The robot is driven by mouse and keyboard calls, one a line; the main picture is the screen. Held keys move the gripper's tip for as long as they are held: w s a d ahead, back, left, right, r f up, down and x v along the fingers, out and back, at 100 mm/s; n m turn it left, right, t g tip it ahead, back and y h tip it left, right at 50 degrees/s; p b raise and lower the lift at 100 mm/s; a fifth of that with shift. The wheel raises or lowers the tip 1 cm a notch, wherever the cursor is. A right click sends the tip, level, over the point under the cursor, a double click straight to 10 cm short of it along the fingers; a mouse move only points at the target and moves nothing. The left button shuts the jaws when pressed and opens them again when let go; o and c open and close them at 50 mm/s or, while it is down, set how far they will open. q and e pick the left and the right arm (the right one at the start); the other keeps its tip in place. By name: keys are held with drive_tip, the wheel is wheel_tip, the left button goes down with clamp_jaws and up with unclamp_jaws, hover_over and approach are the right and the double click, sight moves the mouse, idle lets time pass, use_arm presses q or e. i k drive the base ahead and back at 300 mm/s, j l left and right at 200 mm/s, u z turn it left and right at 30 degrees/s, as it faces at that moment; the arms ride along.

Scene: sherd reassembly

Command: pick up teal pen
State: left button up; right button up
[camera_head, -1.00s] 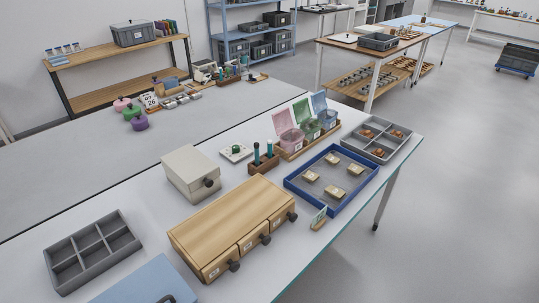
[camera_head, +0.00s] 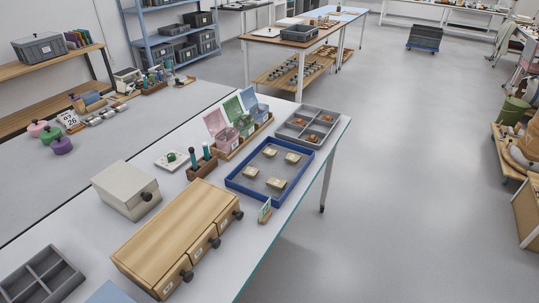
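Teal pens (camera_head: 206,152) stand upright in a small brown wooden holder (camera_head: 201,168) on the near table, between the grey-white box and the blue tray. Two dark teal, pen-like shapes show there; their details are too small to tell. Neither of my grippers shows in the head view.
A blue-rimmed tray (camera_head: 247,194) with several tan pieces lies right of the holder. Lidded pink, green and blue bins (camera_head: 243,124) stand behind it. A wooden drawer unit (camera_head: 178,238) and a grey-white box (camera_head: 126,190) stand in front and left. Open floor (camera_head: 420,200) lies right.

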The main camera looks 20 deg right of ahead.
sight(207, 153)
drive_tip(key=u, duration=0.35)
drive_tip(key=i+l+u, duration=0.15)
drive_tip(key=l+u, duration=0.8)
drive_tip(key=i+l, duration=0.05)
drive_tip(key=l, duration=0.05)
